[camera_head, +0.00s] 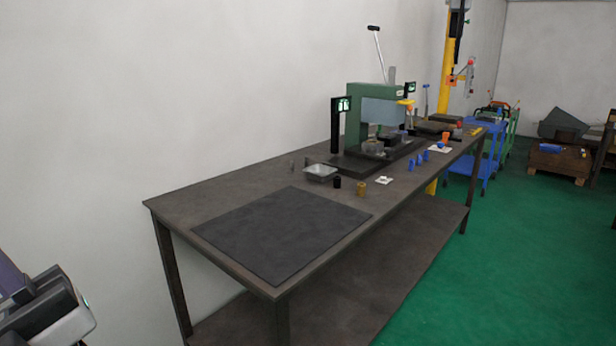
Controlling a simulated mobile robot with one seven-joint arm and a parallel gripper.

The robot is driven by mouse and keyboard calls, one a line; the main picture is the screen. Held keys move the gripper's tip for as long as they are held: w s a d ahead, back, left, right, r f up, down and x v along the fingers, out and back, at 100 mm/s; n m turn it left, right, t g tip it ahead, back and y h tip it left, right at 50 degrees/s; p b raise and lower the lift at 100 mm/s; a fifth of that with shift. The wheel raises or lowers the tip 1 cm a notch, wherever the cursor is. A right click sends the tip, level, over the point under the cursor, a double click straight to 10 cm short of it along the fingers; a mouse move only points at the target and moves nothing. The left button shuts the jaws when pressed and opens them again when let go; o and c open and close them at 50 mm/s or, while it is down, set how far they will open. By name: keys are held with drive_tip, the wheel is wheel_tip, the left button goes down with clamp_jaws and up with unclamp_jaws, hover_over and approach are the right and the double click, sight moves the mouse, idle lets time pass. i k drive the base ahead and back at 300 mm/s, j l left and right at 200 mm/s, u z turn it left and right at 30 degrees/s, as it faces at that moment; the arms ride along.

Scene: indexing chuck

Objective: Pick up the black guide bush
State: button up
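The black guide bush (337,182) appears to be the small dark cylinder standing upright on the workbench (240,188). It stands between a shallow metal tray and a brass-coloured cylinder, just beyond the dark mat. A part of my arm shows at the lower left edge of the head view, far from the bush and apart from the bench. The fingers of my gripper cannot be made out.
A brass-coloured cylinder (361,189) stands close right of the bush, a metal tray (320,172) close left. A green press (356,112) stands behind. The dark mat (285,232) is empty. Green floor lies open to the right.

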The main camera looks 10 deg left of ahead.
sight(337, 180)
drive_tip(key=i+l+u, duration=0.25)
drive_tip(key=i+l, duration=1.1)
drive_tip(key=i, duration=0.5)
